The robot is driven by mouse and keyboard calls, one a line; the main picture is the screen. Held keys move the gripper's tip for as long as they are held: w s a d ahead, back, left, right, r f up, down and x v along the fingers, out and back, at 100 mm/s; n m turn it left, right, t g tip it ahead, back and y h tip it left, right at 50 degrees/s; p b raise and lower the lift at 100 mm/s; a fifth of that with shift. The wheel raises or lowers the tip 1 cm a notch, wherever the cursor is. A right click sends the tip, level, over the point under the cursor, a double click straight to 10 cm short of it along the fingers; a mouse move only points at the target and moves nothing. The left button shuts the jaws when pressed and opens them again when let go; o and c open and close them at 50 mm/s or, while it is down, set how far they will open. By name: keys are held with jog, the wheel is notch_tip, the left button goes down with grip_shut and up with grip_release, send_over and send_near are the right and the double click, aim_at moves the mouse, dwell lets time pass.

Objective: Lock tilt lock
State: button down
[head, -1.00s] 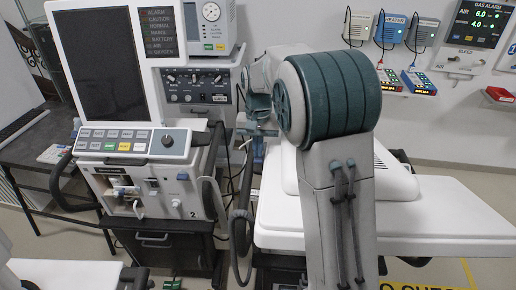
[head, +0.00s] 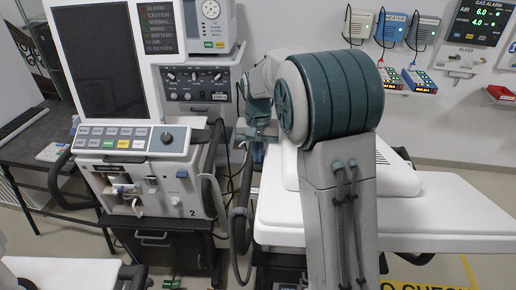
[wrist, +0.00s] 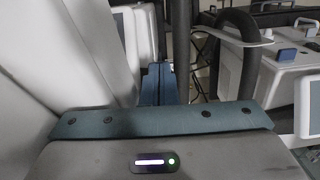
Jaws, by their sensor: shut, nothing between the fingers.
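The tilt lock cannot be picked out with certainty in either view. The ventilator (head: 185,190), marked 2, stands left of my arm, with a tall dark screen (head: 100,62) above a button panel (head: 132,139) with a dark knob. My gripper (wrist: 158,85) shows in the wrist view as two blue fingers close together, with nothing seen between them. In the head view my forearm hides most of it; a blue part shows low beside the ventilator's right side. Whether the fingertips touch anything cannot be told.
A white bed (head: 440,208) lies right of and behind my arm. A dark hose (head: 238,225) hangs between ventilator and bed. In the wrist view a dark curved handle (wrist: 238,50) stands close right of my fingers, and pale panels (wrist: 55,50) crowd the left.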

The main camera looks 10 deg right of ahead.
jog(key=shift+r, duration=0.1)
jog(key=shift+r+p, duration=0.65)
jog(key=shift+r, duration=0.1)
jog(key=shift+r+p, duration=0.4)
jog(key=shift+r, duration=0.1)
notch_tip(320, 180, up, 13)
jog(key=s, duration=0.2)
jog(key=shift+s+a+f, duration=0.15)
jog(key=shift+s+a, duration=0.25)
